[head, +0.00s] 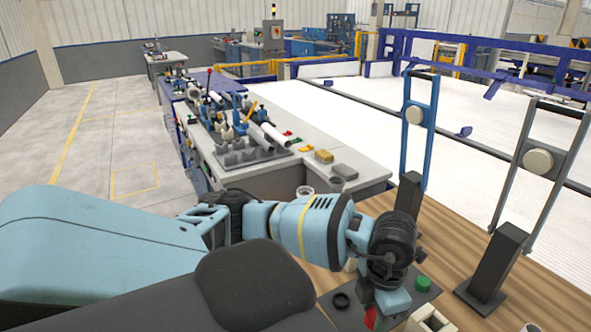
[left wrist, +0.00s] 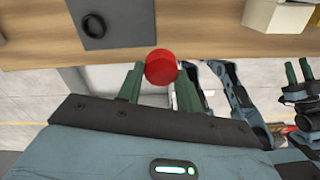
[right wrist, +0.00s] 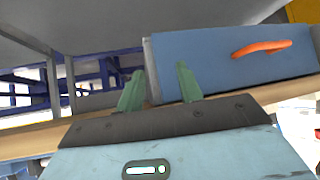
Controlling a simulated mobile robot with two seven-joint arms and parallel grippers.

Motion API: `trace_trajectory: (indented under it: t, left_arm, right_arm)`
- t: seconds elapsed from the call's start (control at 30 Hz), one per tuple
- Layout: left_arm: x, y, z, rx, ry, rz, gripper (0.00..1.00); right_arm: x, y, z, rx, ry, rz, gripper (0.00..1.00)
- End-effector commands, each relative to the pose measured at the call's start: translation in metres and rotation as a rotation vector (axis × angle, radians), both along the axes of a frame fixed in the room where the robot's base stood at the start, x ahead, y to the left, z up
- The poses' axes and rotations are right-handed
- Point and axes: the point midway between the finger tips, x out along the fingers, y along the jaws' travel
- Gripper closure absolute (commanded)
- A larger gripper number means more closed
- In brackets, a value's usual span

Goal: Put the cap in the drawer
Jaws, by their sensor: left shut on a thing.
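The red cap (left wrist: 160,67) is held between the fingertips of my left gripper (left wrist: 159,75) in the left wrist view. In the head view the cap (head: 371,318) shows only partly, under my left wrist near the bottom edge. A blue drawer-like front (right wrist: 225,75) with an orange handle (right wrist: 262,48) is in the right wrist view. My right gripper (right wrist: 160,80) is open and empty, its fingers near the left end of that blue front; I cannot tell if they touch. The drawer's inside is not clearly seen.
Two dark posts (head: 495,262) with tall frames stand at the right. A grey workbench with pipes (head: 265,138) stands farther back.

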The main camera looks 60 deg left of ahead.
Motion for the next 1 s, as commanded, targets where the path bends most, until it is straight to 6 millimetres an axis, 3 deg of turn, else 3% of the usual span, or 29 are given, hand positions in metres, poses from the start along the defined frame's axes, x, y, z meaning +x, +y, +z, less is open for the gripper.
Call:
trace_trajectory:
  t: [1.0]
  left_arm:
    - [0.027, -0.034, 0.101, 0.003, -0.002, -2.11, 0.86]
  right_arm:
    - [0.0, 0.0, 0.0, 0.0, 0.0, 0.0, 0.64]
